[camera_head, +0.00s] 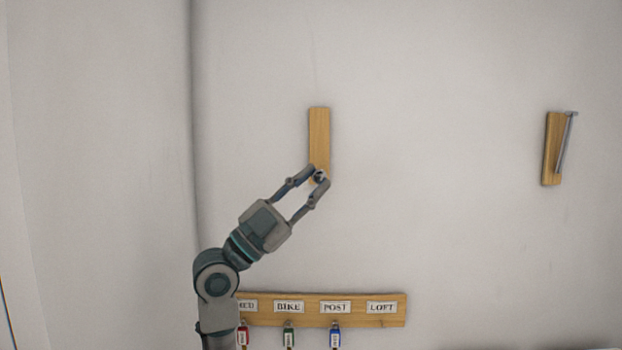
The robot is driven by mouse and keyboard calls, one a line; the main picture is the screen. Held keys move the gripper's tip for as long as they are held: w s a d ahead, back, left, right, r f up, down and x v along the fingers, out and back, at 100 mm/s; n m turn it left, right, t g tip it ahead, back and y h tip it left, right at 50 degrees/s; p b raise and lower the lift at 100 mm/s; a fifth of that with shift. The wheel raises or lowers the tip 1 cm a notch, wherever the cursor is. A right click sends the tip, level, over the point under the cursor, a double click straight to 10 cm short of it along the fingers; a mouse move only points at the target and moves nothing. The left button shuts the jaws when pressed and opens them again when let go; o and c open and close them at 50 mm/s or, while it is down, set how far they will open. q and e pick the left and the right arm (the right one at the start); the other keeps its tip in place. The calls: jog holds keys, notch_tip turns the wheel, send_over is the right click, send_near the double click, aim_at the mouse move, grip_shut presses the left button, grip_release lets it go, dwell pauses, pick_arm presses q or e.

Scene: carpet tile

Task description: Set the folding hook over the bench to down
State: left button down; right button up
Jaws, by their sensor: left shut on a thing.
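A wooden backplate (319,135) is fixed upright on the wall near the middle of the view. My left gripper (319,177) is at its lower end, its two fingers closed about a small dark and pale metal part that appears to belong to a folding hook there. The fingers hide most of that part, so its exact angle cannot be read. A second wooden backplate (551,150) is on the wall at the right. It carries a thin metal folding hook (566,142) lying along it, its tip at the top. No bench is clearly seen. My right gripper is not in view.
A wooden key rack (393,310) is low on the wall, with labels including BIKE, POST and LOFT. The wall between the two backplates is bare.

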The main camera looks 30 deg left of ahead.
pick_arm(q)
jog(key=shift+w+d+f, duration=0.1)
jog(key=shift+w+f, duration=0.15)
jog(key=shift+f, duration=0.55)
jog(key=c, duration=1.1)
grip_release()
jog(key=shift+o, duration=0.7)
jog(key=shift+w, duration=0.15)
jog(key=r, duration=0.9)
jog(key=shift+w+a+r, duration=0.1)
jog(key=shift+a+r, duration=0.1)
jog(key=shift+r, duration=0.15)
jog(key=shift+a, duration=0.1)
